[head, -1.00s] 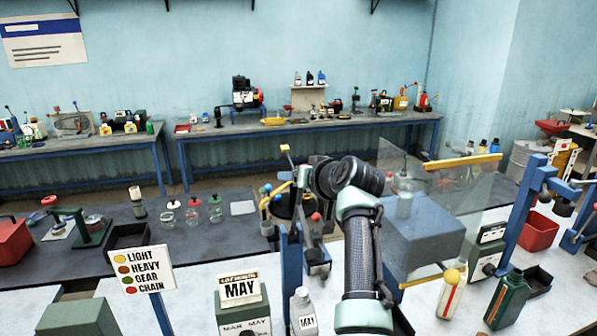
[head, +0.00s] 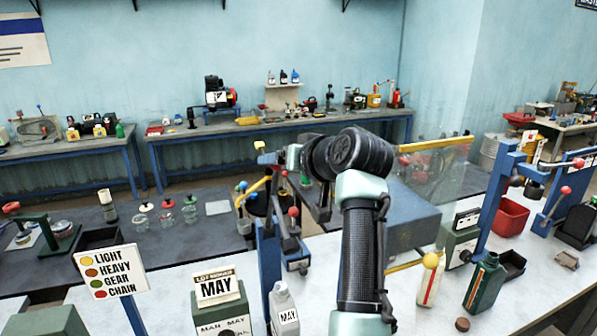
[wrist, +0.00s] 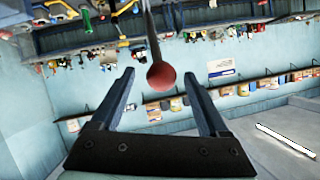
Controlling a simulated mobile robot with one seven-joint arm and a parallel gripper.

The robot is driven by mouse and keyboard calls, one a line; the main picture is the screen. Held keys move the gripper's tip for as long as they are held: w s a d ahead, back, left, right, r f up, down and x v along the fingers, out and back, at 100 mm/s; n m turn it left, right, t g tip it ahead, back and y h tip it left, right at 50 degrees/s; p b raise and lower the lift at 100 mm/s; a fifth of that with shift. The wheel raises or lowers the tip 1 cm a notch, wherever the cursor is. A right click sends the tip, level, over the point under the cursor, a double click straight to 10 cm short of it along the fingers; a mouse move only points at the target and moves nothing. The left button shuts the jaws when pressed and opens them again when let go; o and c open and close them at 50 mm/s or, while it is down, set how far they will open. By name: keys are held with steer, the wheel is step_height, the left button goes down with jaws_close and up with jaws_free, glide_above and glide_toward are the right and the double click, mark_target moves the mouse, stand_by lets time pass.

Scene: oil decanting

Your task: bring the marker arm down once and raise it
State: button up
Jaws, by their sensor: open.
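The lot marker stands front centre in the head view, with a blue post (head: 267,260). A red ball (head: 293,212) tops its marker arm (head: 289,233). My gripper (head: 309,208) is close beside the ball; its fingers are partly lost against dark parts there. In the wrist view my gripper (wrist: 159,75) is open, with the red ball (wrist: 161,76) on its thin rod between the fingertips. Gaps show on both sides, so the fingers do not grip it. A grey bottle (head: 284,310) with a MAY label stands below, beside the post.
A MAY sign (head: 217,287) and an oil-type sign (head: 109,271) stand to the left. To the right are a clear panel (head: 440,170), a grey block (head: 412,218), a white bottle (head: 430,285) and a green bottle (head: 484,283).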

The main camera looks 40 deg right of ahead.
steer(key=b+v, duration=0.2)
steer(key=v, duration=0.4)
steer(key=shift+s, duration=0.15)
